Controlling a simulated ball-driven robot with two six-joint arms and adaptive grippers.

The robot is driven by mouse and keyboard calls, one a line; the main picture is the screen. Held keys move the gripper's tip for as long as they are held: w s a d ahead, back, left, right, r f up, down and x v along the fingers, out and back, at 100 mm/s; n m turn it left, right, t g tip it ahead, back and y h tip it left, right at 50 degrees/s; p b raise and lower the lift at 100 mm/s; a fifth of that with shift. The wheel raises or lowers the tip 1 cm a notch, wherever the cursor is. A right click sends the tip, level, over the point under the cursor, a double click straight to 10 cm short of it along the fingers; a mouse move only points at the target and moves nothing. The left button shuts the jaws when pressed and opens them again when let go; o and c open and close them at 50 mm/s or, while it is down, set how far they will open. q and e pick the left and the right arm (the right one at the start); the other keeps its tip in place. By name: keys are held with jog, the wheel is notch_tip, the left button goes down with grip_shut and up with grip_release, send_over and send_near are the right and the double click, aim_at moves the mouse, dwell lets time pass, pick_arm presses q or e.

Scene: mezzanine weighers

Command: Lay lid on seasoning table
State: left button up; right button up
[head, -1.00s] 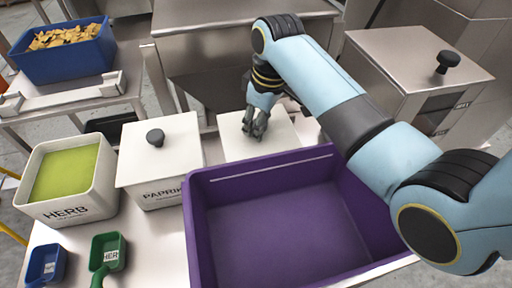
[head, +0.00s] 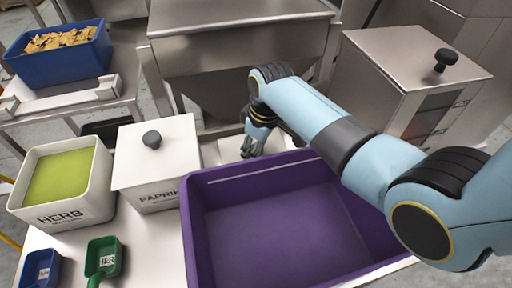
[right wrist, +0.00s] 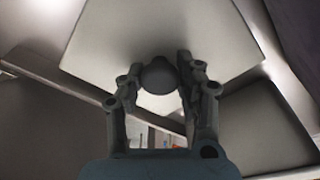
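A white square lid (head: 226,150) shows in the head view behind the purple tub, partly hidden by my right gripper and the tub's rim. In the right wrist view the pale lid (right wrist: 205,35) fills the upper middle, with its dark round knob (right wrist: 158,75) between my fingers. My right gripper (head: 252,152) is shut on this knob; its fingers (right wrist: 158,78) lie on both sides of it. What lies right under the lid is hidden. My left gripper is in neither view.
A purple tub (head: 195,235) stands in front of the gripper. To its left are a lidded PAPRIKA bin (head: 155,175), an open HERB bin (head: 60,215), a green scoop (head: 104,260) and a blue scoop (head: 42,268). Steel machines (head: 240,50) stand behind.

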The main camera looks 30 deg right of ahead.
aim_at(262, 151)
jog(key=o, duration=0.3)
jog(key=shift+o, duration=0.2)
jog(key=shift+r, duration=0.1)
notch_tip(262, 151, up, 12)
jog(key=s+p, duration=0.1)
jog(key=shift+s+d, duration=0.25)
jog(key=shift+d, duration=0.2)
